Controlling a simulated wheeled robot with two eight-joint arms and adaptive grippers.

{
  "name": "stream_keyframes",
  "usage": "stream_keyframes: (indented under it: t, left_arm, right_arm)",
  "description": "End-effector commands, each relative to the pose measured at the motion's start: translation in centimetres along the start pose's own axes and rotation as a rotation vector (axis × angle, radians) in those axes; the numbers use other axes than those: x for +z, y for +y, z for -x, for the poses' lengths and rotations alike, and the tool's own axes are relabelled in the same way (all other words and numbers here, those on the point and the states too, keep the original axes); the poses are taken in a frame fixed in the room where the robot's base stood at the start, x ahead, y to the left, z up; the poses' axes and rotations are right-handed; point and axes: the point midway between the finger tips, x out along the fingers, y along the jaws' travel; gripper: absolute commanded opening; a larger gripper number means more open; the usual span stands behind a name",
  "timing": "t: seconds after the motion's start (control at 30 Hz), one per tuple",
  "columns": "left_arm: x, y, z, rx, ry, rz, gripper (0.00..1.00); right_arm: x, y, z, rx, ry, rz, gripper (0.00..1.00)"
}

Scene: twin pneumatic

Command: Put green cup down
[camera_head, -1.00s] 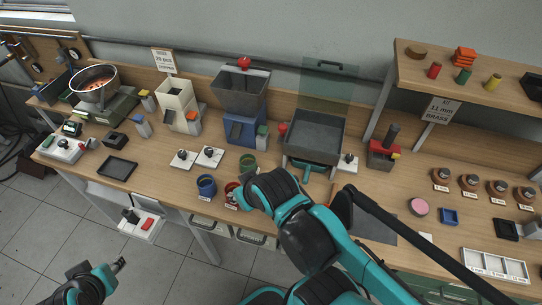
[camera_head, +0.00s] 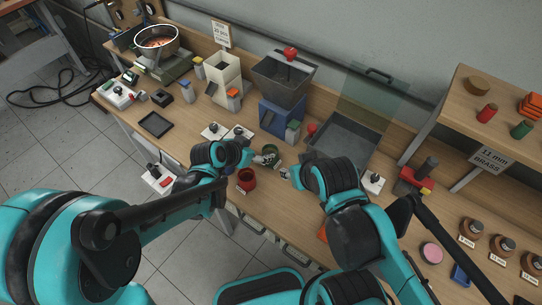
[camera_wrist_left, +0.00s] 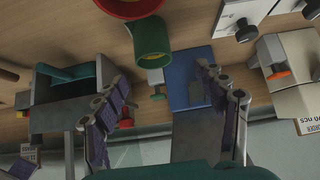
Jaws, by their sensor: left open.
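The green cup (camera_head: 270,150) stands on the workbench behind the red cup (camera_head: 247,181), partly hidden by my left gripper (camera_head: 266,159). In the left wrist view the green cup (camera_wrist_left: 151,40) is at the upper middle, beyond my fingertips, with the red cup (camera_wrist_left: 130,6) cut off at the top edge. My left gripper (camera_wrist_left: 168,95) is open, with nothing between its fingers. My right gripper (camera_head: 286,173) is small and partly hidden by its own arm, just right of the cups; its jaw state is unclear.
A grey hopper on a blue block (camera_head: 282,117) stands behind the cups. A dark tray (camera_head: 345,135) under a clear panel is to the right. White switch plates (camera_head: 215,131) lie to the left. A shelf (camera_head: 500,95) is at the right. Both arms crowd the bench front.

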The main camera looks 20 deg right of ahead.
Motion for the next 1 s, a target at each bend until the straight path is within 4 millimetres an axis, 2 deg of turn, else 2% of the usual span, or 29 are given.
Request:
stream_keyframes:
  t: [0.6, 0.9, 1.0]
  left_arm:
    - [0.5, 1.0, -8.0, 0.009, 0.005, -0.013, 0.71]
    - [0.4, 1.0, -8.3, 0.009, 0.005, -0.011, 0.71]
    - [0.4, 1.0, -8.3, 0.009, 0.005, -0.011, 0.45]
  right_arm:
    - [1.6, 0.0, -2.2, 0.000, 0.000, 0.000, 0.40]
    - [1.6, 0.0, -2.2, 0.000, 0.000, 0.000, 0.40]
    - [1.6, 0.0, -2.2, 0.000, 0.000, 0.000, 0.40]
